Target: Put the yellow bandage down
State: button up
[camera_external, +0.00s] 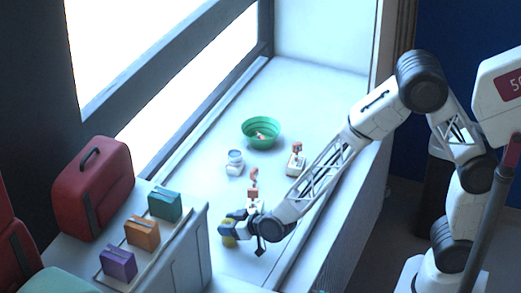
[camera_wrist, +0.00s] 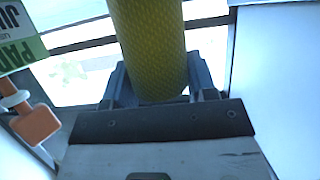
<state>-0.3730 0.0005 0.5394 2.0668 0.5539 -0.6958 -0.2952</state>
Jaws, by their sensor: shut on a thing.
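The yellow bandage (camera_wrist: 148,45) is a textured yellow roll between the two fingers of my gripper (camera_wrist: 155,85) in the wrist view. In the external view the yellow bandage (camera_external: 229,241) shows as a small yellow patch at the tip of my gripper (camera_external: 228,229), over the near part of the white counter (camera_external: 285,100). My gripper is shut on the bandage. I cannot tell whether the bandage touches the counter, as the gripper hides part of it.
A green bowl (camera_external: 261,133) with small items inside, a clear jar (camera_external: 235,162) and small orange-topped items (camera_external: 296,160) stand farther back. Teal (camera_external: 165,204), orange (camera_external: 142,231) and purple (camera_external: 118,262) boxes and a red case (camera_external: 92,188) are at left.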

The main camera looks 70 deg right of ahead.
jog(key=shift+f, duration=0.15)
jog(key=o, duration=0.9)
jog(key=shift+s+r, duration=0.1)
jog(key=shift+r, duration=0.1)
jog(key=shift+s+r, duration=0.2)
jog(key=shift+s, duration=0.25)
jog(key=shift+v, duration=5.35)
jog(key=shift+r, duration=0.1)
